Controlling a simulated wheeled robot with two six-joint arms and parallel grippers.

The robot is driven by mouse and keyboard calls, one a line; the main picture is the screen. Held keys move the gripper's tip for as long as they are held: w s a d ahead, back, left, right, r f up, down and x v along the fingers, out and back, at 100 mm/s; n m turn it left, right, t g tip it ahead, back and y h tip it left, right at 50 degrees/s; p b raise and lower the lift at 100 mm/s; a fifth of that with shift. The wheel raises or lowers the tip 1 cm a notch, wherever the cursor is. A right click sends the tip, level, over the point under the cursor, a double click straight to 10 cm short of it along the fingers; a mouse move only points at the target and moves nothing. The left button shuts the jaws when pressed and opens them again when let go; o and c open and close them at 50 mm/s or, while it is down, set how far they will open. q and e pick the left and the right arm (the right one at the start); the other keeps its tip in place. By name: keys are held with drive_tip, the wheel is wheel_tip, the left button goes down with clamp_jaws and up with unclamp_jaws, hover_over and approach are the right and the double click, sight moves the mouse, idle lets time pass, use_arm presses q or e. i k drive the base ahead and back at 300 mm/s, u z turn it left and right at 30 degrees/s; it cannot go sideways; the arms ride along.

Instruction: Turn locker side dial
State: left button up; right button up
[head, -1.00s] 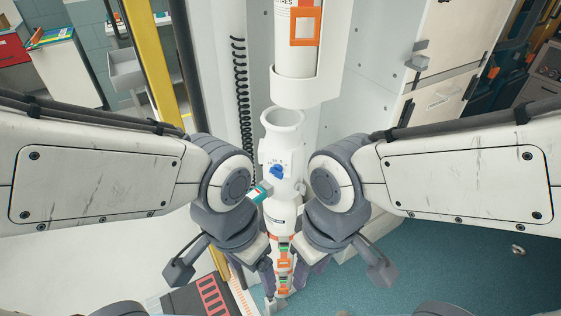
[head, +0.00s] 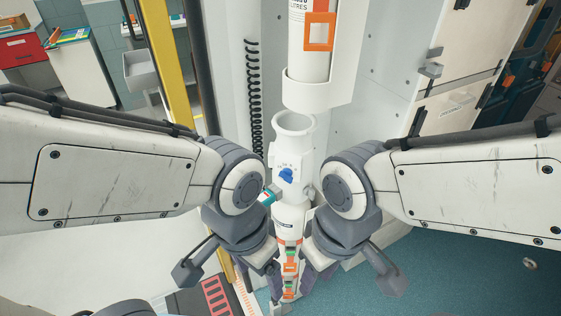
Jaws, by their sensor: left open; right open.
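A blue dial (head: 287,176) with small markings around it sits on the front of a white cylindrical housing (head: 293,150), near the middle of the head view. Below it is a white bottle-like body (head: 291,221) with orange and green bands. My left gripper (head: 272,282) and my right gripper (head: 304,282) point down on either side of this banded body, below the dial. Both are open. Their fingertips are small and partly hidden by my wrists, so contact with the body cannot be told. Neither gripper is at the dial.
A larger white cylinder with an orange frame (head: 319,31) hangs in a holder above the housing. A black coiled cord (head: 254,95) and a yellow post (head: 160,60) stand to the left. A pale locker panel (head: 455,70) is at the right. Teal floor (head: 450,275) is clear at lower right.

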sight(286, 174)
drive_tip(key=z, duration=2.6)
drive_tip(key=i, duration=0.45)
drive_tip(key=u, duration=3.55)
